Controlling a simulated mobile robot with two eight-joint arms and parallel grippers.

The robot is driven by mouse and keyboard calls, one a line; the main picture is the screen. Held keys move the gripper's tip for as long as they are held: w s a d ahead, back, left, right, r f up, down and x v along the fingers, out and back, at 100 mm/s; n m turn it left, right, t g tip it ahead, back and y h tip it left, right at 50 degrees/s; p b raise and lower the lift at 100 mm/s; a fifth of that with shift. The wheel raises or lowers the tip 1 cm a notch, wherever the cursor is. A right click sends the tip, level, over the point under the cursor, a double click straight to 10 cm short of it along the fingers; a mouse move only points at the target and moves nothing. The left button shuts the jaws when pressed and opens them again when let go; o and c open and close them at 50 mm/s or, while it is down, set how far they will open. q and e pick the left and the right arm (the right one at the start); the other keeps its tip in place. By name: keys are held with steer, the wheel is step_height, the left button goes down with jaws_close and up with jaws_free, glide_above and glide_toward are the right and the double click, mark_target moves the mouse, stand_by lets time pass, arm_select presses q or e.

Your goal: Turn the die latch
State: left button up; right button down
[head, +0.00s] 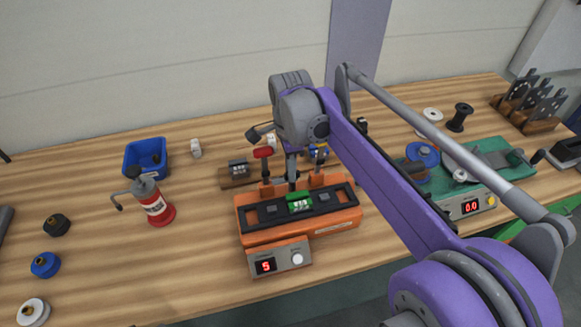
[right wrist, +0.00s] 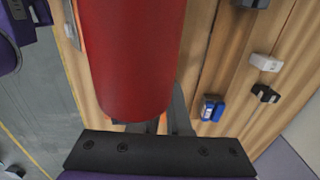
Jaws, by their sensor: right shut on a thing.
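The orange die fixture (head: 300,222) stands on the bench with a black frame on top and a small green block (head: 299,203) at its middle. A die latch with a red handle (head: 263,152) rises from its back left side. My right gripper (head: 291,180) reaches down over the fixture, its fingers partly hidden by my arm. In the right wrist view the red handle (right wrist: 135,55) looms large in front of my fingers, and the gripper is shut on it. The exact contact is hidden. My left gripper is not in view.
A blue bin (head: 146,157), a red oil can (head: 155,202) and several small spools stand to the left. A green machine (head: 480,172) with a display stands at right, with a rack (head: 530,100) behind it. The fixture's display (head: 266,266) reads 5. Bare wood lies in front left.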

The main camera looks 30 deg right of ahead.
stand_by(0.3)
steer(key=c, duration=0.9)
jaws_free()
step_height(320, 180, up, 11)
steer(key=shift+f+p, duration=0.1)
steer(key=shift+p, duration=0.3)
